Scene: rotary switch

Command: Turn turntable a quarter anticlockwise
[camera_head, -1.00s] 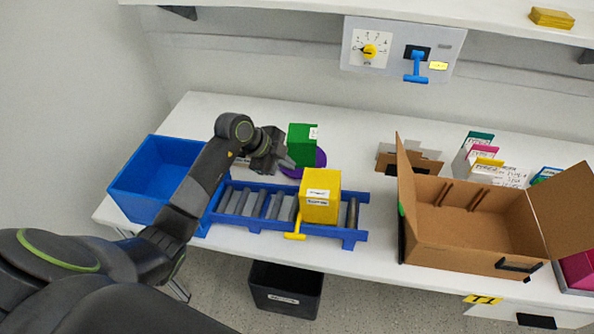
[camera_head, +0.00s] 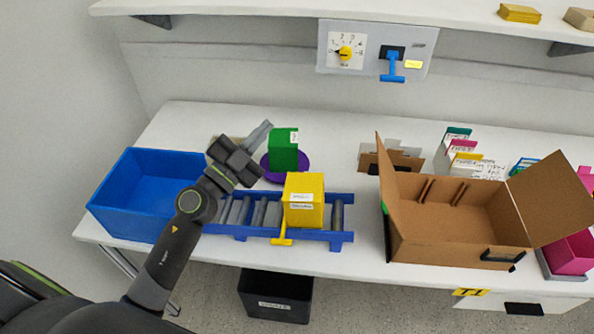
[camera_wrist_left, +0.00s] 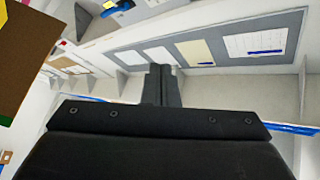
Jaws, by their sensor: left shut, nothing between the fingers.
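The turntable is a purple disc (camera_head: 303,169) on the table behind the roller conveyor. A green box (camera_head: 283,150) with a white label stands on it and hides much of the disc. My left gripper (camera_head: 266,127) is beside the green box, to its left and slightly behind, with its fingers pointing up and to the right. The fingers are together and empty; they also show shut in the left wrist view (camera_wrist_left: 161,84). I cannot tell whether they touch the box. My right gripper is not in view.
A blue conveyor (camera_head: 342,235) with a yellow box (camera_head: 304,200) lies in front. A blue bin (camera_head: 135,205) is at the left and an open cardboard box (camera_head: 450,240) at the right. A wall panel (camera_head: 376,50) carries a dial and a blue handle.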

